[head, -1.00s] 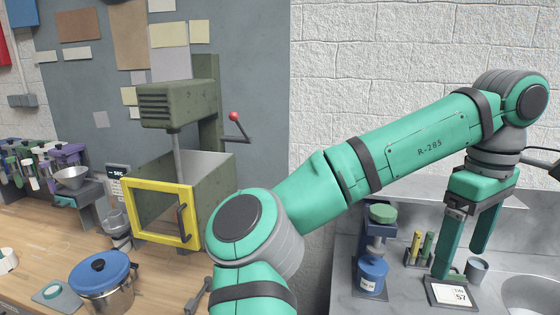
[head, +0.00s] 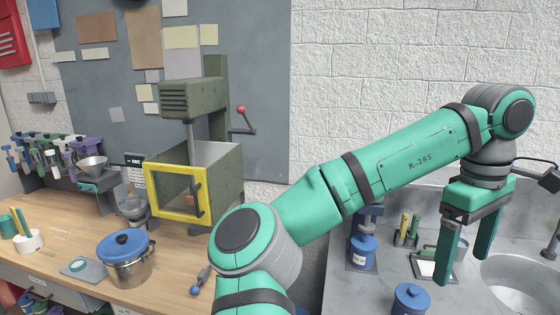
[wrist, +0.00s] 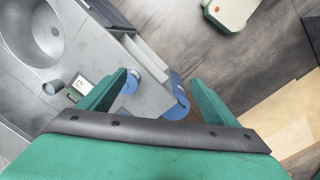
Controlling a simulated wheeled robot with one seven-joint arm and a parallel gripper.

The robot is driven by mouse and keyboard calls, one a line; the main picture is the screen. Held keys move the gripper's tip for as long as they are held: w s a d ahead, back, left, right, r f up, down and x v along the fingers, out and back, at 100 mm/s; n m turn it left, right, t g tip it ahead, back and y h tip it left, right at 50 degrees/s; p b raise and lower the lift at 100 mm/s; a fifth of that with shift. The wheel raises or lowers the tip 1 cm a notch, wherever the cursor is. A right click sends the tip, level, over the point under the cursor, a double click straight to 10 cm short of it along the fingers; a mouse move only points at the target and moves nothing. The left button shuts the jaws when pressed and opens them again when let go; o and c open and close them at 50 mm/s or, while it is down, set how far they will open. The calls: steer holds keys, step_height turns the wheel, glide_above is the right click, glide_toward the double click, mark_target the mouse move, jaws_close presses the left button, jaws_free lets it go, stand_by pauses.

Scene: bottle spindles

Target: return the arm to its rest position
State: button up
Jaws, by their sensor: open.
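My green gripper (head: 466,265) hangs at the right in the head view, with its two fingers pointing down and apart. Nothing is between them. It is above the grey counter (head: 385,285), left of the round sink basin (head: 520,280). My green arm bends across the middle of the view, its elbow low and its wrist at the upper right. In the wrist view the gripper (wrist: 160,85) also shows its two fingers spread wide, with counter, blue objects and floor beyond them.
A blue-lidded jar (head: 410,299) stands on the counter near the fingers, and a white scale (head: 428,266) lies behind them. A blue bottle (head: 362,250) sits under a stand. A steel pot (head: 130,268) and a yellow-framed press (head: 180,215) stand on the wooden bench (head: 70,240).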

steer(key=w+d+f+m+h, duration=0.1)
steer(key=d+f+m+h, duration=0.1)
steer(key=d+f+h, duration=0.6)
steer(key=w+d+f+m+h, duration=0.15)
steer(key=d+f+h, duration=0.4)
steer(key=f, duration=0.55)
steer(key=w+a+f+n+t, duration=0.1)
steer(key=a+f+n+t, duration=0.5)
steer(key=a+f+t, duration=0.7)
steer(key=s+a+f+t+y, duration=0.1)
steer(key=s+a+f+y, duration=0.4)
steer(key=s+a+f, duration=0.3)
steer(key=s+a+f+t+y, duration=0.2)
steer(key=s+a+f+y, duration=0.4)
steer(key=a, duration=0.5)
steer(key=s+a+r+m+y, duration=0.1)
steer(key=s+a+m, duration=0.2)
steer(key=s+a, duration=0.3)
steer(key=s+a+r+m+y, duration=0.2)
steer(key=s+a+m, duration=0.2)
steer(key=s, duration=0.9)
steer(key=a, duration=0.3)
steer(key=shift+s+a+r, duration=0.15)
steer(key=shift+a+r, duration=0.1)
steer(key=shift+a, duration=0.05)
